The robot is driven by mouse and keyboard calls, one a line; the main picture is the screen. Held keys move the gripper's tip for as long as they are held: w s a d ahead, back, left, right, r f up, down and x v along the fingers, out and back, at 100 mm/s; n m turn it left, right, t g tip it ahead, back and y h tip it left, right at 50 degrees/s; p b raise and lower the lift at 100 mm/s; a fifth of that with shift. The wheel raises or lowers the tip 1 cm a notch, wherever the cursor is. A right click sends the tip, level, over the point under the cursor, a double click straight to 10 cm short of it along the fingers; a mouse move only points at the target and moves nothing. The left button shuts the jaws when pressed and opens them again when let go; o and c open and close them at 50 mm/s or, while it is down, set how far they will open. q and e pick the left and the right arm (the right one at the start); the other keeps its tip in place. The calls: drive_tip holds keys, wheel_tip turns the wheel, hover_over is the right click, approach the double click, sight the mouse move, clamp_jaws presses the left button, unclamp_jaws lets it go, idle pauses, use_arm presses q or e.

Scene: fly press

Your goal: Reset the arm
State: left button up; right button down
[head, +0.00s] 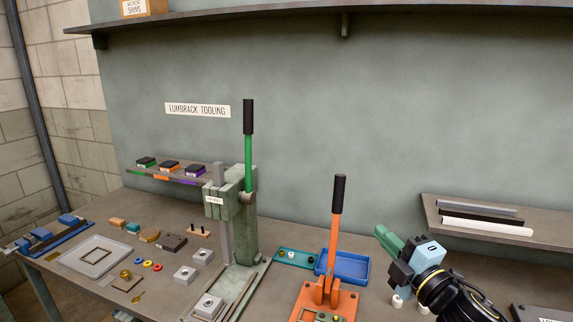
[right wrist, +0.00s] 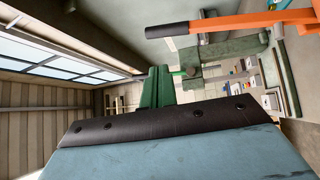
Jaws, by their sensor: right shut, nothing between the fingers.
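The green press (head: 243,235) stands on the bench left of centre in the head view, its green lever (head: 248,178) with black grip upright. To its right, an orange hand press (head: 322,300) has an orange lever (head: 335,228) with a black grip (head: 338,194), nearly upright and leaning slightly right. The orange lever also crosses the top right of the right wrist view (right wrist: 245,21). My right gripper (head: 381,234) is right of the orange lever, apart from it. Its green fingers are shut and empty; they also show in the right wrist view (right wrist: 156,80). My left gripper is not in view.
A blue tray (head: 343,267) and a teal tray (head: 297,258) lie behind the orange press. White pieces (head: 397,301) stand below my right gripper. A rack of bars (head: 490,223) is at right. Small parts and a grey tray (head: 92,257) fill the left bench.

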drive_tip(key=s+d+f+m+g+h, duration=0.1)
drive_tip(key=s+f+m+g+h, duration=0.6)
drive_tip(key=s+f+m, duration=0.85)
drive_tip(key=s+f+m+g, duration=0.2)
drive_tip(key=s+f+g, duration=0.25)
drive_tip(key=s, duration=0.45)
drive_tip(key=s+f+m+g, duration=0.25)
drive_tip(key=s+f, duration=0.25)
drive_tip(key=s, duration=0.3)
wheel_tip(320, 180, down, 29)
drive_tip(key=s+g+b, duration=0.2)
drive_tip(key=b, duration=0.3)
drive_tip(key=s+d+f+b, duration=0.1)
drive_tip(key=s+f+b, duration=0.1)
drive_tip(key=s+f, duration=0.6)
drive_tip(key=s+d+f+n+g+b, duration=0.1)
drive_tip(key=s+f+b, duration=0.1)
drive_tip(key=s+f, duration=0.6)
wheel_tip(320, 180, down, 4)
drive_tip(key=shift+s+d+r, duration=0.15)
drive_tip(key=shift+d, duration=0.2)
